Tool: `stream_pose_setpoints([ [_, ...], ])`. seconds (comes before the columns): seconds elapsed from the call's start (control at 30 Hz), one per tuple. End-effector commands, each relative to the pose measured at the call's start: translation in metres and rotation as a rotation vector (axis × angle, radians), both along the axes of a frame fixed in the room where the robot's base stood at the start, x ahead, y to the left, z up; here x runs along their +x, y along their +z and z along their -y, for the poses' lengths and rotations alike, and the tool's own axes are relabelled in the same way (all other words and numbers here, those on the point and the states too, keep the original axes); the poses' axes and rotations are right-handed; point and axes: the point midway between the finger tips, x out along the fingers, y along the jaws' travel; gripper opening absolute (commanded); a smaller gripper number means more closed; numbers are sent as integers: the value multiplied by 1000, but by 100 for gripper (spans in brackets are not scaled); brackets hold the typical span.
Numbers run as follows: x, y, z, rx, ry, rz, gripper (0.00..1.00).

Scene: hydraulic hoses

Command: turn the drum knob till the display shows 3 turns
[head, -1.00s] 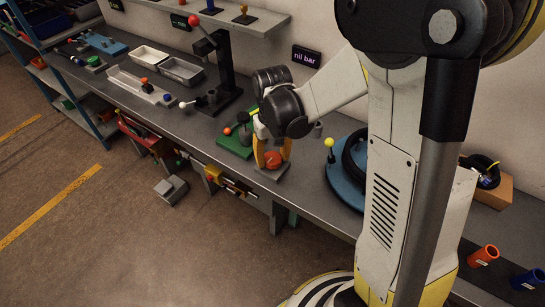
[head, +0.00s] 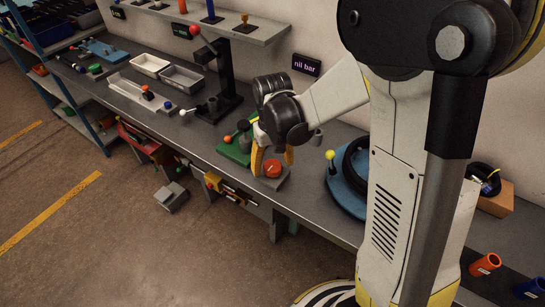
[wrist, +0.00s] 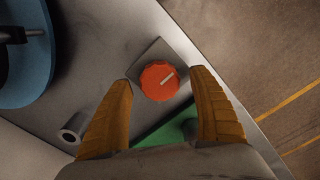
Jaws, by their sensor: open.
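An orange-red round knob (head: 271,168) sits on a small grey plate near the bench's front edge. In the wrist view the same knob (wrist: 160,81) has a white pointer mark slanting up and right. My gripper (head: 272,158) points down over it. Its yellow fingers are open, one on each side of the knob, with gaps in the wrist view (wrist: 163,82). A dark display (head: 306,64) on the wall reads "nil bar". A second display (head: 182,30) has green text too small to read. I cannot tell which display counts turns.
A blue round drum (head: 345,190) with black hose and a yellow ball handle (head: 330,154) stands right of the knob. A green plate (head: 234,150) with a small lever lies to its left. A black lever stand (head: 228,75) and trays (head: 182,77) are further left.

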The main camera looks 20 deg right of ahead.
Motion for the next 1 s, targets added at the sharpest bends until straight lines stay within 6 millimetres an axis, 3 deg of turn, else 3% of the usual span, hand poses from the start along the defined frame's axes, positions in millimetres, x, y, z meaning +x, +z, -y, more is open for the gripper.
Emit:
stream_pose_setpoints([
  [0.5,0,99,0,0,0,0,71],
  [0.7,0,115,0,0,0,0,71],
  [1.0,0,117,0,0,0,0,71],
])
